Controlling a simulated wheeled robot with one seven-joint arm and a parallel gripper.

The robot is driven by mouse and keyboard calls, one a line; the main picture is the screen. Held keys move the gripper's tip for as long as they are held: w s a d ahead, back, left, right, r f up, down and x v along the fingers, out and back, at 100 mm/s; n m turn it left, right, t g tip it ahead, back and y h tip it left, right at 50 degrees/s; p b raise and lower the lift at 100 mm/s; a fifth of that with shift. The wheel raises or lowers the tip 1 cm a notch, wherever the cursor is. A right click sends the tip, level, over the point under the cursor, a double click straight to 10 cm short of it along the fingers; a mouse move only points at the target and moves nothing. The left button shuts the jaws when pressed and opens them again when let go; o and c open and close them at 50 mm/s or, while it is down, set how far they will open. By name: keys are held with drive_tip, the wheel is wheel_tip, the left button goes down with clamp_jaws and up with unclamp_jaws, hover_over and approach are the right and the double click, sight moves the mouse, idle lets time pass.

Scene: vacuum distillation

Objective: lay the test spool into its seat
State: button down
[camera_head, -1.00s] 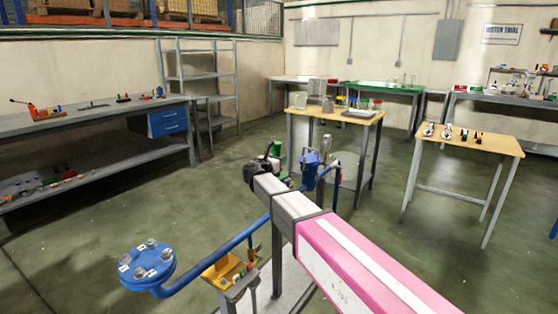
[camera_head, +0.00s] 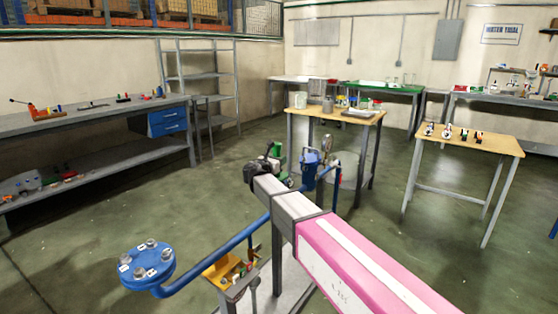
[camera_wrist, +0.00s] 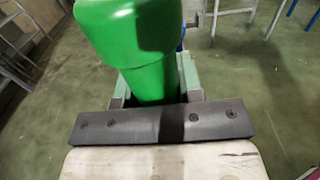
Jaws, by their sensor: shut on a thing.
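In the wrist view, my gripper (camera_wrist: 157,88) is shut on a green rounded piece (camera_wrist: 130,30), which I take to be the test spool. The piece stands up between the pale green-grey jaws and widens at its top. In the head view, a green piece (camera_head: 277,149) shows beside a dark fitting (camera_head: 260,172) at the far end of the pink and white beam. A blue pipe (camera_head: 222,247) runs to a bolted blue flange (camera_head: 147,264) at the lower left. I cannot make out the spool's seat, or whether the spool touches anything.
A blue fitting (camera_head: 312,165) with a round gauge (camera_head: 327,149) stands close to the dark fitting. A yellow tray (camera_head: 222,271) holds small parts below the pipe. A wooden table (camera_head: 465,143) stands at right, a long bench (camera_head: 90,112) at left.

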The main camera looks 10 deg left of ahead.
drive_tip(key=shift+f, duration=0.55)
drive_tip(key=c, duration=0.7)
unclamp_jaws()
drive_tip(key=shift+f, duration=0.1)
drive_tip(key=shift+s, duration=0.15)
drive_tip(key=v, duration=1)
drive_tip(key=shift+s+a, duration=0.15)
drive_tip(key=shift+s, duration=0.1)
drive_tip(key=shift+s, duration=0.1)
